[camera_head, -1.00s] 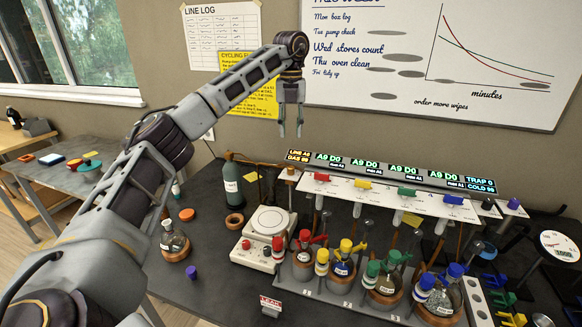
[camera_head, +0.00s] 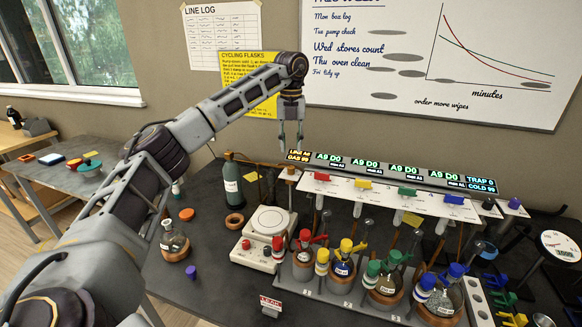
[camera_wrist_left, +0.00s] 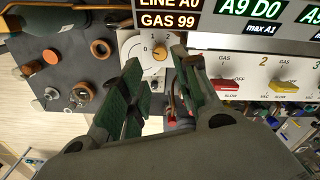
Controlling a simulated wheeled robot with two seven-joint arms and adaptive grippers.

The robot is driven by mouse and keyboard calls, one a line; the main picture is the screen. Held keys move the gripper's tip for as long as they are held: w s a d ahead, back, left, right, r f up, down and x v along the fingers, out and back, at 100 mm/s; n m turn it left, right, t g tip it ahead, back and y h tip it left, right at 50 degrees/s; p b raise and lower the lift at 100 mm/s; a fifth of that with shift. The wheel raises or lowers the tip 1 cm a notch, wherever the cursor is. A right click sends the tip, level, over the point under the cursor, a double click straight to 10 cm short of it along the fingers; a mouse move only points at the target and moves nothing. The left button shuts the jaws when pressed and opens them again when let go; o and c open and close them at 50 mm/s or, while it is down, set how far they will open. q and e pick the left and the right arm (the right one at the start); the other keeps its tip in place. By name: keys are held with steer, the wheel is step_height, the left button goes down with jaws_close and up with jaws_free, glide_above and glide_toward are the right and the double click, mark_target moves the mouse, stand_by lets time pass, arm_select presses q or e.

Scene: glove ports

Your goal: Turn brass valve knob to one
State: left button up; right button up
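In the head view the knob (camera_head: 290,172) is small, at the left end of the manifold, just below my left gripper (camera_head: 291,147). My left gripper is open and empty, pointing down. In the left wrist view its two fingers (camera_wrist_left: 157,66) stand apart, with the knob showing between their tips; contact is not visible. My right gripper is not in view.
The lit display bar (camera_head: 390,171) runs right of the gripper, above a white panel (camera_head: 345,188) with several coloured handles. A hotplate (camera_head: 268,222), a green bottle (camera_head: 232,180) and several flasks stand below. The wall and whiteboard (camera_head: 400,50) are behind.

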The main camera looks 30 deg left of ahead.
mark_target(291, 167)
arm_select(q)
step_height(291, 167, down, 7)
steer(key=shift+r, duration=0.1)
steer(key=shift+f+p, duration=0.3)
steer(key=shift+f, duration=0.7)
jaws_close()
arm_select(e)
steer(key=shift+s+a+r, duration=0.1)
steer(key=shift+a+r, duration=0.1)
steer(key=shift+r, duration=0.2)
